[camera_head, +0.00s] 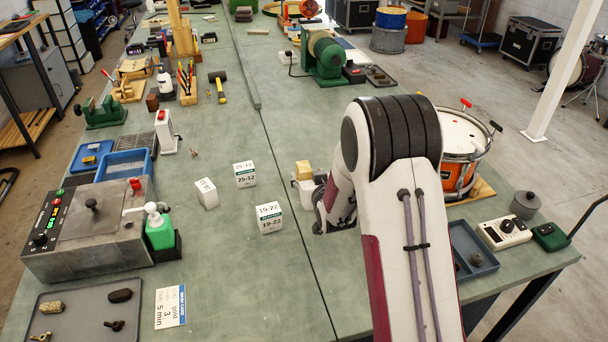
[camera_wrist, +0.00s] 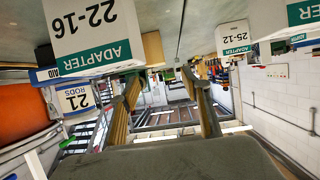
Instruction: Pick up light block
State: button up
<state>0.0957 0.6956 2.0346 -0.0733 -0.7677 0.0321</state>
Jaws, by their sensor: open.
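A small light tan block (camera_head: 303,169) stands on the bench just left of my arm in the head view. It seems to be the tan block in the wrist view (camera_wrist: 153,47), partly hidden by a white box marked 22-16 (camera_wrist: 90,28). My gripper (camera_wrist: 163,80) is open and empty, with its two tan fingers spread apart. The wrist picture is upside down. The tan block shows beyond the fingertips, not between them. In the head view, my arm hides most of the gripper.
White adapter boxes marked 25-12 (camera_head: 245,175) and 19-22 (camera_head: 270,218) stand left of the tan block, with another tilted white box (camera_head: 206,193). A grey machine (camera_head: 90,230) sits at left. An orange drum (camera_head: 458,155) and blue tray (camera_head: 472,250) lie right of my arm. The front-middle bench is clear.

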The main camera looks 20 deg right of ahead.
aim_at(306, 170)
dwell(0.3)
jog(key=shift+x, duration=1.3)
jog(key=shift+w+d+f, duration=0.25)
jog(key=shift+w+f, duration=0.2)
jog(key=shift+w, duration=0.15)
jog(key=shift+w+d+f, duration=0.2)
jog(key=shift+w+f, duration=0.25)
jog(key=shift+w, duration=0.15)
jog(key=shift+x, duration=1.1)
jog(key=c, duration=1.2)
